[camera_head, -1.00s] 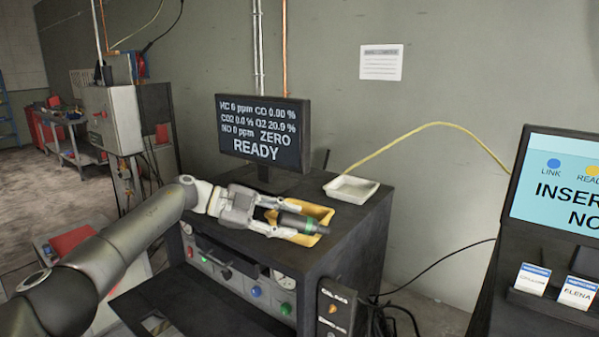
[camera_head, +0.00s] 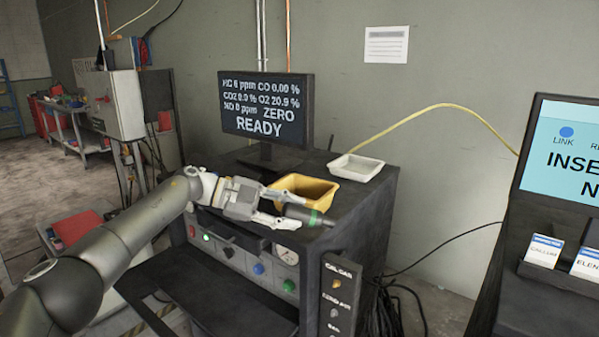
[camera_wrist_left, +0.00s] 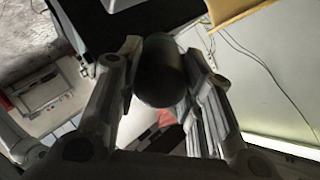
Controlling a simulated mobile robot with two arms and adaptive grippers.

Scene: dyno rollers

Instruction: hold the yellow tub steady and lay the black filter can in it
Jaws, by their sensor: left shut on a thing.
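The black filter can (camera_head: 305,214), dark with a green band near its right end, is gripped in my left gripper (camera_head: 284,208). In the left wrist view the can (camera_wrist_left: 162,72) shows as a dark cylinder between the two fingers. The yellow tub (camera_head: 315,188) stands on top of the dark analyser cabinet, just behind the can. Its visible inside looks empty, and the can overlaps its front edge in the head view. Whether they touch cannot be told. A yellow corner of the tub (camera_wrist_left: 237,10) shows at the top of the wrist view. My right gripper is not in view.
A white tray (camera_head: 355,176) sits on the cabinet behind and right of the tub. A monitor (camera_head: 266,108) stands behind the tub on the left. The cabinet's front edge lies under the can. A dark kiosk with a screen (camera_head: 575,165) stands at far right.

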